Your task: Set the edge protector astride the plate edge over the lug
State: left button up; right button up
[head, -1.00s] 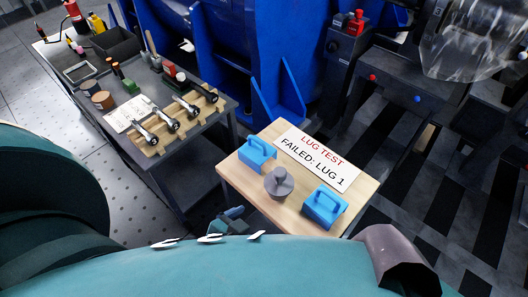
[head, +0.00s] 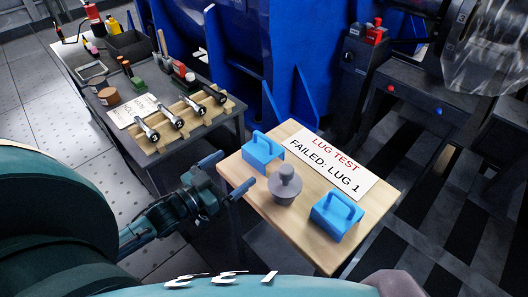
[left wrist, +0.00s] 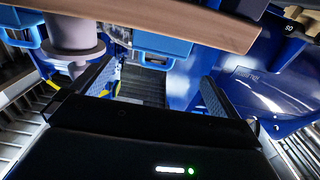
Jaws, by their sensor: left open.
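Two blue handled blocks, which look like edge protectors, stand on a small wooden-topped table: one at its left corner (head: 263,151), the other towards its front right (head: 336,215). My left gripper (head: 228,173) is open and empty just left of the table, its fingers pointing towards the near-left edge and the left block. In the left wrist view the open fingers (left wrist: 155,88) frame a gap, with a blue block (left wrist: 163,45) above it and another partly cut off at upper left. I cannot pick out the lug for certain. My right gripper is not in view.
A grey knobbed piece (head: 285,187) stands between the blocks. A sign (head: 328,166) reading "LUG TEST FAILED: LUG 1" lies behind them. A dark bench (head: 215,112) with bolts in a wooden rack is at left. Large blue steelwork (head: 300,85) stands behind.

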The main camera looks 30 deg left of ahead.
aim_at(252, 157)
pick_arm(q)
jog(key=x, duration=1)
jog(key=shift+s+d+f+b, duration=0.1)
jog(key=shift+f+b, duration=0.2)
jog(key=shift+c, duration=0.2)
jog(key=c, duration=1)
jog(key=shift+r, duration=0.1)
